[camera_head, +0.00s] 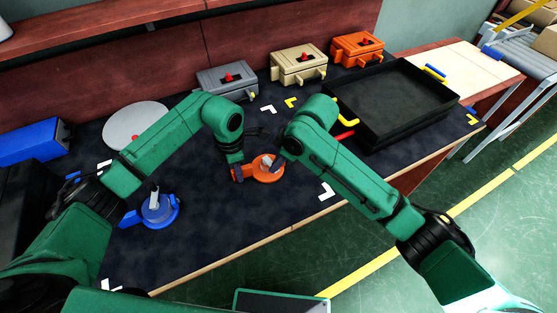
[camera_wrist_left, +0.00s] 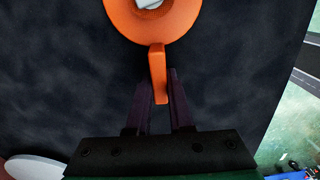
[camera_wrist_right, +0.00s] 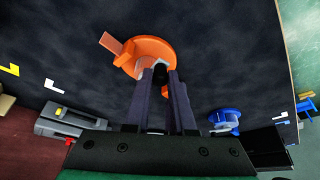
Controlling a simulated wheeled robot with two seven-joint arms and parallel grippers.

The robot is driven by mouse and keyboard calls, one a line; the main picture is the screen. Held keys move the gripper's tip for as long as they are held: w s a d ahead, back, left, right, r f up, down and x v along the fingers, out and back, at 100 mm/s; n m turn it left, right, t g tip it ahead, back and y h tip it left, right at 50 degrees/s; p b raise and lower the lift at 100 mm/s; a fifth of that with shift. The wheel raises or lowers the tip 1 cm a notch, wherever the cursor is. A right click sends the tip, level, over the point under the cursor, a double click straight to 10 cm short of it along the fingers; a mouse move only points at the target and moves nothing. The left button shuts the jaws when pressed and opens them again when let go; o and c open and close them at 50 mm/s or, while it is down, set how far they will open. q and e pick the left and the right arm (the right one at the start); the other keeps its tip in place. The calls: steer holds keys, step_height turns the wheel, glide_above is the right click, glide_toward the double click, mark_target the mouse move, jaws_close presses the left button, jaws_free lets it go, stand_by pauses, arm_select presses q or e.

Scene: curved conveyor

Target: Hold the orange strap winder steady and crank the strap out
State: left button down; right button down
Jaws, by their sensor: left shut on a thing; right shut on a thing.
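The orange strap winder (camera_head: 268,174) sits on the dark table mat, a round body with a grey crank part on top. My left gripper (camera_head: 237,174) is at its left side, shut on the orange handle (camera_wrist_left: 157,75) that sticks out from the body (camera_wrist_left: 180,20). My right gripper (camera_head: 276,158) comes down over the winder's top. In the right wrist view its fingers (camera_wrist_right: 161,74) are shut on the dark crank knob, which they partly hide. An orange tab (camera_wrist_right: 111,43) sticks out of the winder there. I cannot make out any strap paid out.
A blue winder (camera_head: 160,212) stands to the left, near a pale round disc (camera_head: 137,124). Grey (camera_head: 227,82), beige (camera_head: 298,66) and orange (camera_head: 357,48) boxes line the back. A black tray (camera_head: 395,98) is at the right. Mat in front of the winder is clear.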

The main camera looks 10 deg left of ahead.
steer(key=shift+a, duration=0.1)
steer(key=c, duration=0.8)
jaws_free()
steer(key=shift+o, duration=0.2)
steer(key=v, duration=1.2)
arm_select(q)
steer(key=c, duration=0.7)
jaws_free()
